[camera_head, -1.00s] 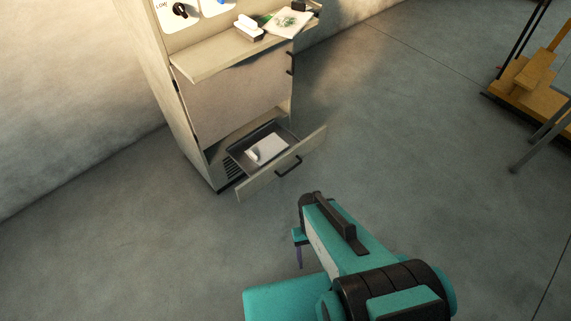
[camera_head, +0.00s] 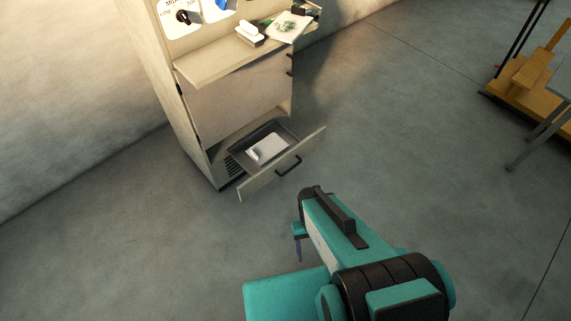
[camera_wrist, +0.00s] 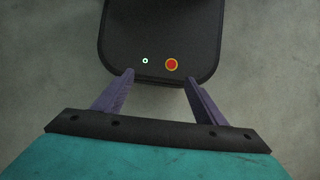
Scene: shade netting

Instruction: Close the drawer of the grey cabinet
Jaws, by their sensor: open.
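The grey cabinet (camera_head: 235,105) stands at the upper left in the head view, against the wall. Its bottom drawer (camera_head: 284,163) is pulled out, with a dark handle (camera_head: 289,166) on its front. A white item (camera_head: 268,149) lies inside the drawer. My gripper (camera_wrist: 157,78) shows in the wrist view with its two purple fingers apart and nothing between them. In the head view my arm is at the lower right, in front of the drawer and apart from it; only a bit of a purple finger (camera_head: 299,250) shows there.
A shelf (camera_head: 215,68) on the cabinet juts out above the drawer and bears a white-topped block (camera_head: 249,31) and a paper (camera_head: 289,27). A yellow wooden stand (camera_head: 530,75) and grey table legs (camera_head: 530,142) are at the right. The floor between is clear.

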